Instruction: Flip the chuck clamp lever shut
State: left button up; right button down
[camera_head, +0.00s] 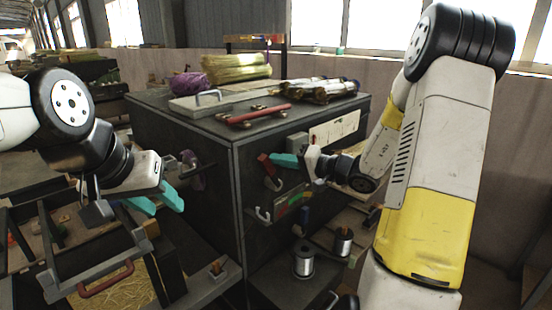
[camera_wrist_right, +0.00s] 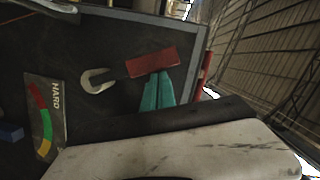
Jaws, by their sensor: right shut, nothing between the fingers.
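A red lever (camera_head: 267,165) with a grey metal hook (camera_head: 273,184) is on the dark front face of the cabinet. I take it as the clamp lever. In the right wrist view the red lever (camera_wrist_right: 152,62) lies nearly level, tilted up to the right, with the hook (camera_wrist_right: 97,80) at its left end. My right gripper (camera_head: 285,160) has its teal fingers together and empty. Its fingertips (camera_wrist_right: 158,74) are at the lower edge of the red lever; contact cannot be told. My left gripper (camera_head: 158,199) is left of the cabinet, its teal fingers apart and empty.
A coloured gauge plate (camera_head: 290,204) is below the lever. Wire spools (camera_head: 303,260) stand lower on a shelf. The cabinet top (camera_head: 190,125) holds a red-handled bar (camera_head: 252,116), bundles and a grey plate. A tray with straw (camera_head: 110,295) is at lower left.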

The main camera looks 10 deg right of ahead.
jog(key=shift+s+a+f, duration=0.15)
jog(key=shift+s+a, duration=0.1)
jog(key=shift+a, duration=0.05)
dwell(0.4)
jog(key=s+d+r, duration=0.3)
jog(key=d, duration=0.8)
jog(key=shift+s+r, duration=0.15)
jog(key=shift+s, duration=0.25)
